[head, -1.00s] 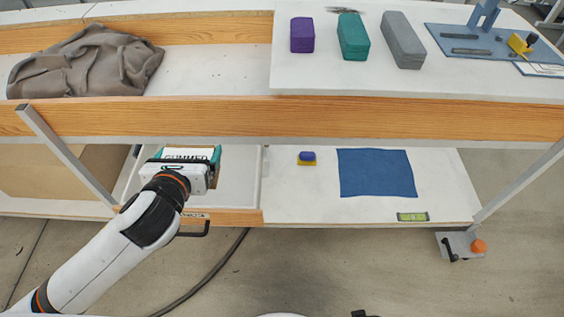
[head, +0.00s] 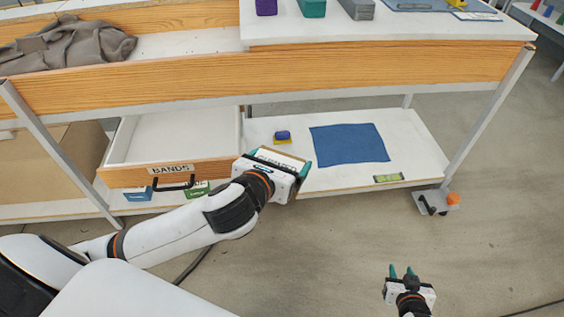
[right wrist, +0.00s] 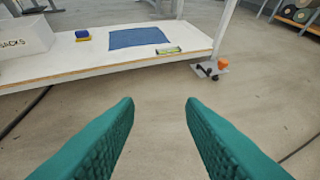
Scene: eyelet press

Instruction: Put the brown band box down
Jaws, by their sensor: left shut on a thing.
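The brown band box (head: 284,154) is in my left gripper (head: 278,168), which is shut on it. Only its brown edge and part of a pale label show between the teal fingers; the rest is hidden by the gripper. It is held in front of the lower shelf, right of the open drawer (head: 205,170) labelled BANDS. My right gripper (head: 402,272) is open and empty over the floor at the lower right. Its two teal fingers stand wide apart in the right wrist view (right wrist: 160,115).
A blue cloth (head: 348,145) lies flat on the lower shelf (head: 405,150). A blue and yellow block (head: 283,137) is left of it, and a green level (head: 388,178) is near the front edge. A blue box (head: 138,194) and a green box (head: 196,189) show below the drawer.

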